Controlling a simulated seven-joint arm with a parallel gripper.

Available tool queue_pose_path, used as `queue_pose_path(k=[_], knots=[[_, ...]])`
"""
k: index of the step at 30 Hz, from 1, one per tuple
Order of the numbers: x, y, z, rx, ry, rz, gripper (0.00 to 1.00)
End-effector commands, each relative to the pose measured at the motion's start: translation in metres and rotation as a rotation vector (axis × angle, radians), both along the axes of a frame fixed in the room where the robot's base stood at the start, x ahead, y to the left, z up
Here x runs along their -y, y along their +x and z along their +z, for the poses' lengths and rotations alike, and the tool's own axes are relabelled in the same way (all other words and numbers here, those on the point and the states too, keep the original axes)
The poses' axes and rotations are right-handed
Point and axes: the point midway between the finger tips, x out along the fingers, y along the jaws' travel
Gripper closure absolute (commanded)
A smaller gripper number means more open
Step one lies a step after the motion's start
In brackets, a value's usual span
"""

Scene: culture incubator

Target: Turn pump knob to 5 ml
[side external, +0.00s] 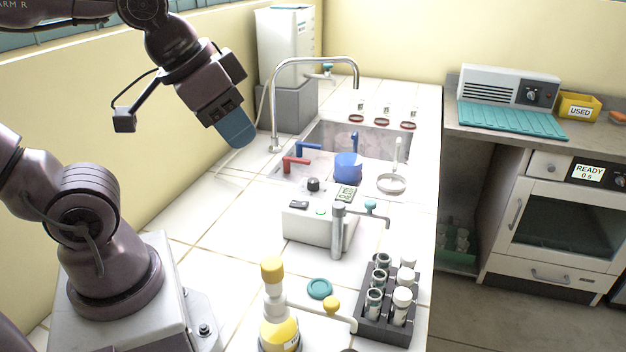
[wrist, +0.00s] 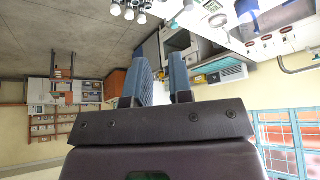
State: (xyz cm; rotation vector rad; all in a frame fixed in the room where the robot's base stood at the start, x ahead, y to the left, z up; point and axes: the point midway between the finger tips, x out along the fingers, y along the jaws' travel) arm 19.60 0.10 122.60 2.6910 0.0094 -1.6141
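The white pump box (side external: 318,224) stands on the tiled counter at the middle of the side external view. A black knob (side external: 314,185) sits on its top, with a small display (side external: 346,193) to the right. The knob's setting and the display text are too small to read. My gripper (side external: 236,135) hangs above the counter, up and left of the pump, apart from it and touching nothing. In the wrist view my gripper (wrist: 163,68) shows two blue fingers with a gap between them and nothing held. I cannot make out the knob in the wrist view.
A metal dispensing spout (side external: 338,228) stands at the pump's front. A tall tap (side external: 275,105) and red and blue valve handles (side external: 297,163) stand behind it by the sink. A yellow bottle (side external: 278,325) and tube rack (side external: 372,322) are in front. Counter left of the pump is clear.

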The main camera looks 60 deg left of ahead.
Motion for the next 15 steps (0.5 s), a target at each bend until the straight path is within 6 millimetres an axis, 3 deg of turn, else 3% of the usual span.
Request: queue_pose_path(k=[1,4,8,15], knots=[[-0.003,0.001,-0.004,-0.021,-0.001,0.016,0.68],[-0.011,0.007,-0.017,-0.094,-0.003,0.055,0.45],[-0.031,0.033,-0.027,-0.198,-0.016,0.133,0.44],[-0.084,0.097,-0.053,-0.354,-0.083,0.371,0.44]])
